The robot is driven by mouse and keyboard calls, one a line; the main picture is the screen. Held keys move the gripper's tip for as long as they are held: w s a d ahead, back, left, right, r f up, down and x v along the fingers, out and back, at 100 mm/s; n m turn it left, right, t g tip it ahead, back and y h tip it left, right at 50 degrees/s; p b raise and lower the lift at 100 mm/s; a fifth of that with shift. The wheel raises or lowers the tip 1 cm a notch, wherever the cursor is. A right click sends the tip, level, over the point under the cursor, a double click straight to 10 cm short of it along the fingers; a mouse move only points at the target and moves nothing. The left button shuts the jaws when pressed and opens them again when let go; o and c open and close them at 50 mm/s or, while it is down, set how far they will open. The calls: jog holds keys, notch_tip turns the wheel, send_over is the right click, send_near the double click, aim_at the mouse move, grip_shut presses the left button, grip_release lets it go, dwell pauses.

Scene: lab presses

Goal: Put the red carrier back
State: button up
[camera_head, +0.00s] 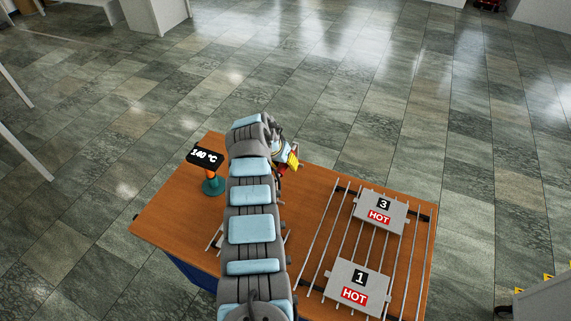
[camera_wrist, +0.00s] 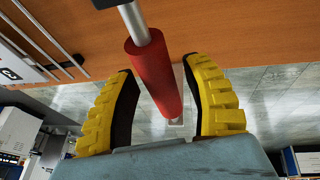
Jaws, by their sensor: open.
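The red handle (camera_wrist: 153,75) of the carrier sits on a metal rod (camera_wrist: 135,22) in the wrist view. It runs between the two yellow fingers of my gripper (camera_wrist: 165,95). The fingers are open on either side of the handle, and I cannot tell whether either one touches it. In the head view my gripper (camera_head: 291,160) is at the far edge of the wooden table, beyond my arm. A small bit of red shows beside it. The rest of the carrier is hidden or out of view.
Two grey plates marked HOT, number 3 (camera_head: 381,211) and number 1 (camera_head: 357,288), lie on metal rails on the right of the table (camera_head: 318,180). A display reading 140 °C (camera_head: 205,156) stands on the left. My arm covers the table's middle.

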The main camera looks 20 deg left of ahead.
jog(key=v, duration=1.1)
jog(key=shift+p, duration=0.3)
